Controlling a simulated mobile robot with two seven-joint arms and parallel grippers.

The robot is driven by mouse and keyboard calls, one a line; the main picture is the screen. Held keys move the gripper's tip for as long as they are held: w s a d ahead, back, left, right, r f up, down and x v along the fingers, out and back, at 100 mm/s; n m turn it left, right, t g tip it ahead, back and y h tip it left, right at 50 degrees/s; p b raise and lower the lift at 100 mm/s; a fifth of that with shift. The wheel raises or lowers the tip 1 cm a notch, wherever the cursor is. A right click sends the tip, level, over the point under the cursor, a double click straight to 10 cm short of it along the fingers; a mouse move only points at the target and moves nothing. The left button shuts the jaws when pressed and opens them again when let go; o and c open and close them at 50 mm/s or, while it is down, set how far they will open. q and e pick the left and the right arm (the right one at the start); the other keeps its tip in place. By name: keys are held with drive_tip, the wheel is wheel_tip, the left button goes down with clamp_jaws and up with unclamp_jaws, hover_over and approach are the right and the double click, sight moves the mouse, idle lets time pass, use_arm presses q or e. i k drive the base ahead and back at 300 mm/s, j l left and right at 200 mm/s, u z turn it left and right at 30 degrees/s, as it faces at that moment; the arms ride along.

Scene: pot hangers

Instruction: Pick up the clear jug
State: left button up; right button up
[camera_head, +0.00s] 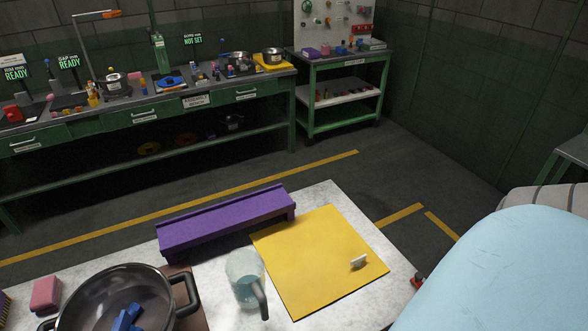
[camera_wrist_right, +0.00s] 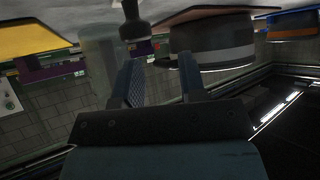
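The clear jug (camera_head: 243,277) stands upright on the light tabletop, between the black pot and the yellow mat. Its grey handle (camera_head: 262,300) points toward the front of the table. In the right wrist view, which looks upside down, a pale see-through shape that looks like the jug (camera_wrist_right: 97,45) is left of the fingers, with a dark handle-like piece (camera_wrist_right: 130,22) beside it. My right gripper (camera_wrist_right: 158,68) is open and empty, its two dark fingers apart. The jug is not between them. My left gripper is in neither view.
The black pot (camera_head: 95,292), holding blue pieces, stands left of the jug. A purple block (camera_head: 226,222) lies behind it. A pink block (camera_head: 45,293) is far left. Green benches (camera_head: 160,112) stand behind.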

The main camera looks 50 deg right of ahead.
sight(244, 268)
drive_tip(key=z, duration=0.95)
